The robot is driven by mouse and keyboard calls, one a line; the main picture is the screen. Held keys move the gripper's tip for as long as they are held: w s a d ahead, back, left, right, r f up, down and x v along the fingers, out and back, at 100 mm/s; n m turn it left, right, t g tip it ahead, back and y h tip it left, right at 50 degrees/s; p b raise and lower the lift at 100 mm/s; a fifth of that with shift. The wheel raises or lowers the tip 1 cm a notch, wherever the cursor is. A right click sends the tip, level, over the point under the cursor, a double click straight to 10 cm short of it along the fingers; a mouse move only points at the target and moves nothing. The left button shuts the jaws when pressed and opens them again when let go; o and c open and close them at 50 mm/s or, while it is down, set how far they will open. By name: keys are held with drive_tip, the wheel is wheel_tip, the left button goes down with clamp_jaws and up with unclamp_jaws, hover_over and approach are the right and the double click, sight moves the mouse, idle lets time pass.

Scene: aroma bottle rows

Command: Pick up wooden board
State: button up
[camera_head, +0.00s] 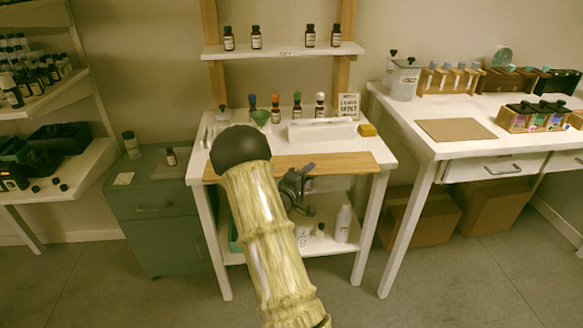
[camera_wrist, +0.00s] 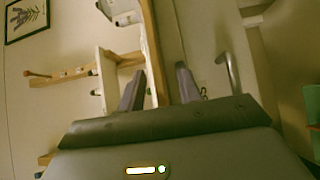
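A long wooden board (camera_head: 335,164) lies along the front edge of the white middle table (camera_head: 378,148). My arm hides part of its left half. My gripper (camera_head: 298,178) is at the board's front edge, with dark fingers. In the wrist view the board (camera_wrist: 152,45) shows as a narrow upright strip between the two fingers of my gripper (camera_wrist: 158,86). The fingers are apart, one on each side of the strip, with a small gap visible at the right finger. Whether the left finger touches it I cannot tell.
Behind the board stand several capped bottles (camera_head: 297,106), a white tray (camera_head: 320,131) and a small sign (camera_head: 348,106). A white bottle (camera_head: 343,223) is on the shelf below. A flat brown square (camera_head: 455,130) lies on the right table. A green cabinet (camera_head: 150,205) stands left.

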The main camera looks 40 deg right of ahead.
idle(0.4)
clamp_jaws()
wheel_tip(320, 180, up, 10)
drive_tip(key=shift+r+p, duration=0.1)
drive_tip(key=shift+p, duration=1.1)
